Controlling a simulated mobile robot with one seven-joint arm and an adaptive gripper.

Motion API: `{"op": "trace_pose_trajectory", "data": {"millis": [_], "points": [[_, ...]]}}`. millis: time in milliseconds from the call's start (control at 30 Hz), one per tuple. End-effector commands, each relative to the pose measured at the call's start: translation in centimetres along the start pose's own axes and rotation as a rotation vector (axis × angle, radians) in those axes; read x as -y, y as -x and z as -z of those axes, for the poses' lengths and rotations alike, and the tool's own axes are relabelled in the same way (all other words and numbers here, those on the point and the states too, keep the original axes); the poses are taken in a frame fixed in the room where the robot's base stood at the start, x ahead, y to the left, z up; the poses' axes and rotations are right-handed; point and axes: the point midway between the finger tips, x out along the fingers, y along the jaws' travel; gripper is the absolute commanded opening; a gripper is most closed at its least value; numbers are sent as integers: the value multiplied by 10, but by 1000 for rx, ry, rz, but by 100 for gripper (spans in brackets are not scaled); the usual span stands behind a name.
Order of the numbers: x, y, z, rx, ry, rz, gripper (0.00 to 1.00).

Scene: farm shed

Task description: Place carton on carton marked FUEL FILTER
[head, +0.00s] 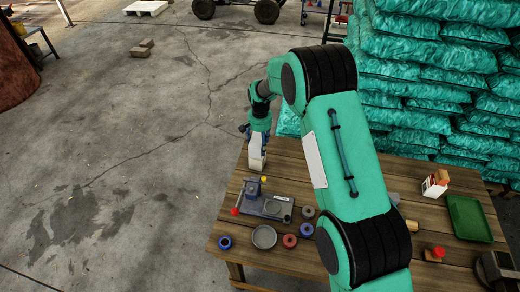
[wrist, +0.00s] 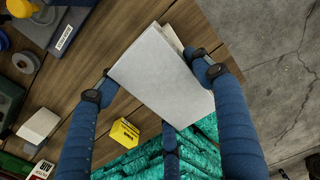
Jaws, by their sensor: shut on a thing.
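A pale grey-white carton (head: 257,153) is held in my gripper (head: 258,138) near the far left corner of the workbench. In the wrist view the blue fingers of my gripper (wrist: 160,85) close on opposite sides of this carton (wrist: 160,75), which looks tilted, with its blank face towards the camera. A white and red carton (head: 432,187) with an orange-brown top stands at the right of the bench, well apart from my gripper. Its lettering is too small to read, so I cannot tell which carton is marked FUEL FILTER.
The wooden bench (head: 290,165) also bears a grey fixture (head: 268,205), several rings, a round grey dish (head: 264,237), a green tray (head: 470,218) and a red-topped item (head: 436,253). A yellow box (wrist: 124,132) shows in the wrist view. Teal sacks (head: 430,75) rise behind the bench.

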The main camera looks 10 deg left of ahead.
Motion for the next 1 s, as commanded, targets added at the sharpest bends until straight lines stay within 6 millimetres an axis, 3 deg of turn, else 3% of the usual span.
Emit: {"op": "trace_pose_trajectory", "data": {"millis": [267, 633, 1000], "points": [[0, -2, 0, 0, 0, 0, 39], [0, -34, 0, 0, 0, 0, 39], [0, -38, 0, 0, 0, 0, 39]]}}
